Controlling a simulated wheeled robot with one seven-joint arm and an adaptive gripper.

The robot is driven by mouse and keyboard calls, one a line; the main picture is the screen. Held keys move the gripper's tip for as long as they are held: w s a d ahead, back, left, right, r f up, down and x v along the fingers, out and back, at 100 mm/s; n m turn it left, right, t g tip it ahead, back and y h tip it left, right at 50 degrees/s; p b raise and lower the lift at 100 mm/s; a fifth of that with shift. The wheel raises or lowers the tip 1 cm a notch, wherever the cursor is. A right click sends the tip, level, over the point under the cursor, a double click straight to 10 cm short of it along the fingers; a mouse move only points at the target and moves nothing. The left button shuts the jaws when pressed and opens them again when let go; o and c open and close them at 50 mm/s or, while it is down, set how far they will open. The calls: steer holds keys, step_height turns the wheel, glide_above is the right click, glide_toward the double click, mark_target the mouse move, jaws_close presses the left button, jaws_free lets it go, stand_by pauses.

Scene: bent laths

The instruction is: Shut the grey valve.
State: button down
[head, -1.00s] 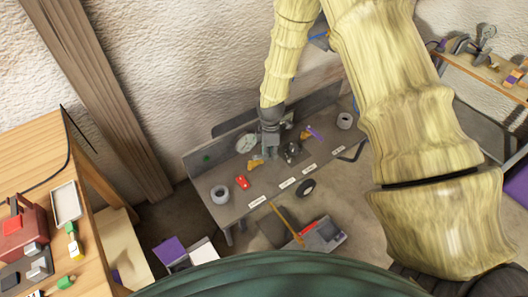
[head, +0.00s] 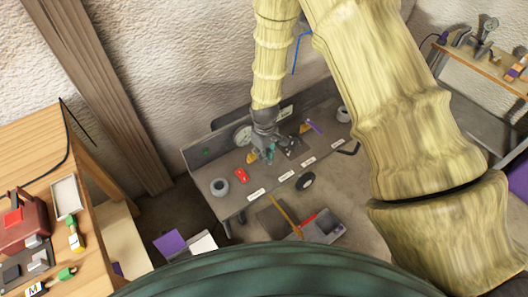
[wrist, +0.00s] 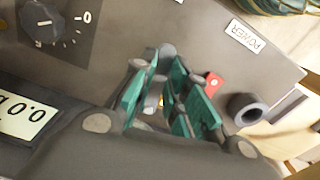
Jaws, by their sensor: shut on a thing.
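My gripper (head: 266,154) is low over the bench's panel, its fingers pointing down among the fittings. In the wrist view its teal finger pads (wrist: 165,88) are closed around a small part. A grey rounded piece (wrist: 167,51) shows at the far end between the pads and looks like part of the grey valve. The fingers hide most of the valve, so its handle angle cannot be told. A little yellow shows low between the pads.
A knob with a scale (wrist: 42,22), a digital display (wrist: 22,118) and a POWER label (wrist: 245,36) lie around the gripper. A red part (head: 241,175), grey rings (head: 220,187) and a purple-handled tool (head: 313,126) are on the bench. A wooden table (head: 30,150) stands left.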

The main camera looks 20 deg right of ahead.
steer(key=shift+s+a+m, duration=0.15)
steer(key=shift+a+m, duration=0.2)
steer(key=shift+m, duration=0.65)
steer(key=c, duration=1.4)
jaws_free()
step_height(320, 180, up, 12)
